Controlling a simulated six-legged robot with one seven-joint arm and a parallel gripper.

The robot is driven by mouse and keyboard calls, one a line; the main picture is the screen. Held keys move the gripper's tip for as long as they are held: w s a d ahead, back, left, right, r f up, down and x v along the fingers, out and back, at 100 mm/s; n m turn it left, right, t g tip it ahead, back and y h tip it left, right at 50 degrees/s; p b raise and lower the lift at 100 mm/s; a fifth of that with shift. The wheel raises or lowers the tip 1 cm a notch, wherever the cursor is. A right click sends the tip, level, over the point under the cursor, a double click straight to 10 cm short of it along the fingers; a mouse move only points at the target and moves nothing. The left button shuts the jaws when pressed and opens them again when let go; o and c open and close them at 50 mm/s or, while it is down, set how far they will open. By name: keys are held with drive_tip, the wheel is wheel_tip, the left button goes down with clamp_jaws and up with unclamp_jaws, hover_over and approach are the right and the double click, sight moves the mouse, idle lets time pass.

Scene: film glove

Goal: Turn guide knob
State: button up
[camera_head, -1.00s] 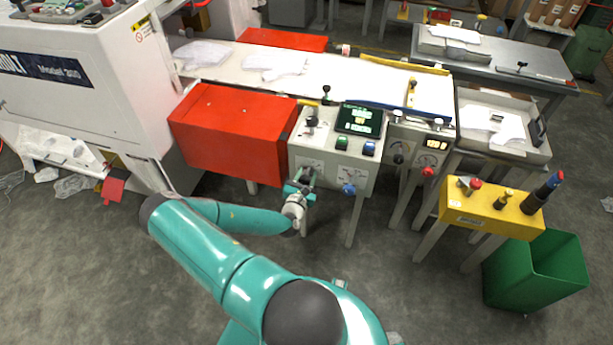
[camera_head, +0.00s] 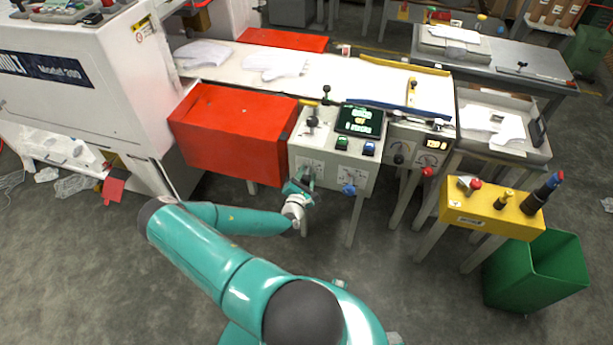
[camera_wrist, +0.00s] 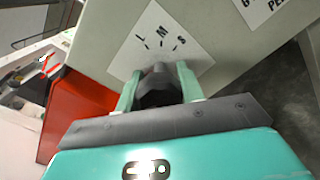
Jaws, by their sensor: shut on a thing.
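The guide knob (camera_wrist: 158,88) is dark and sits on the front of the grey control box (camera_head: 365,182), below a white label marked L, M, S (camera_wrist: 161,40) in the wrist view. My gripper (camera_wrist: 158,82) is shut on the knob, with one teal finger on each side of it. In the head view my gripper (camera_head: 305,182) is at the lower left of the box front, tilted, and hides most of the knob. Which letter the knob points at cannot be told.
A red cover (camera_head: 230,135) stands close left of the control box. A blue knob (camera_head: 349,189) sits to the right on the same box front. A yellow stand (camera_head: 490,210) and green bin (camera_head: 535,270) are farther right.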

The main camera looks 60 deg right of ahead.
drive_tip(key=m, duration=1.5)
drive_tip(key=shift+m, duration=0.3)
drive_tip(key=m, duration=0.3)
drive_tip(key=shift+r+m, duration=0.1)
drive_tip(key=shift+m, duration=0.3)
drive_tip(key=m, duration=0.8)
drive_tip(key=shift+m, duration=2.1)
